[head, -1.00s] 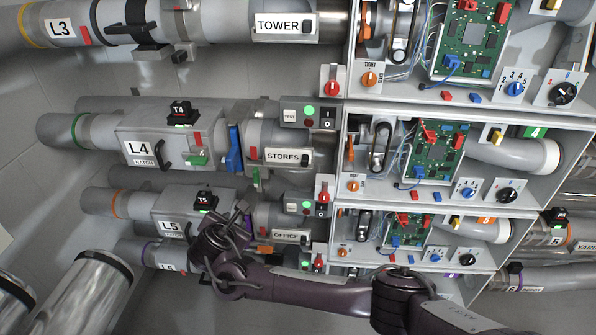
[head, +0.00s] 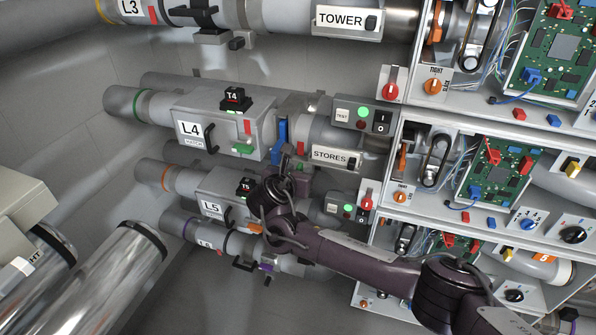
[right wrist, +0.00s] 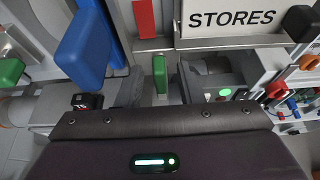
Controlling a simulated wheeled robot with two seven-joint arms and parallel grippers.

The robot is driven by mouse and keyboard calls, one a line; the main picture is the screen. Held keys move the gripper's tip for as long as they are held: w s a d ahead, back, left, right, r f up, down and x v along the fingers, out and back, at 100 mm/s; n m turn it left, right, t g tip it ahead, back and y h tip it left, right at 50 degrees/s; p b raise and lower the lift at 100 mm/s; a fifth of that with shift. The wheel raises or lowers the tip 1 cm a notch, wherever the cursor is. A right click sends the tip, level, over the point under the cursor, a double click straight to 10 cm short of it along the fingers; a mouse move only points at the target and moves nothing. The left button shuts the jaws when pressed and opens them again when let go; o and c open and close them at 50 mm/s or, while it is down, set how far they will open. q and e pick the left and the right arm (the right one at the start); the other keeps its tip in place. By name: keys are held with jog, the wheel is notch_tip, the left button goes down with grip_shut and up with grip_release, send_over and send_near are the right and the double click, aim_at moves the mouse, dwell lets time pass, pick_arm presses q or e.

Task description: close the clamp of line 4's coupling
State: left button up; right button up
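Line 4's pipe carries the L4 box (head: 215,125) and, to its right, the coupling with a blue lever (head: 281,138) hanging down its front. The blue lever also shows at the upper left of the right wrist view (right wrist: 82,50). A small upright green tab (right wrist: 160,76) sits below the coupling. My right gripper (head: 294,165) is just below the coupling. In the right wrist view its two dark fingers (right wrist: 158,92) are apart, one on each side of the green tab; contact cannot be told. My left gripper is not in view.
The STORES label (head: 335,156) and its switch box (head: 362,115) are close right of the coupling. Line 5's box (head: 225,190) lies below, partly behind my right arm. Cabinets with circuit boards (head: 495,165) fill the right. Chrome cylinders (head: 110,275) stand at the lower left.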

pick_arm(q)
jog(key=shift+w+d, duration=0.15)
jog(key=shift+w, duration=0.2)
pick_arm(e)
jog(key=shift+w, duration=0.1)
grip_shut()
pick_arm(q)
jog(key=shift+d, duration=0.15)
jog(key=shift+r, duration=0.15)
pick_arm(e)
jog(key=shift+d, duration=0.1)
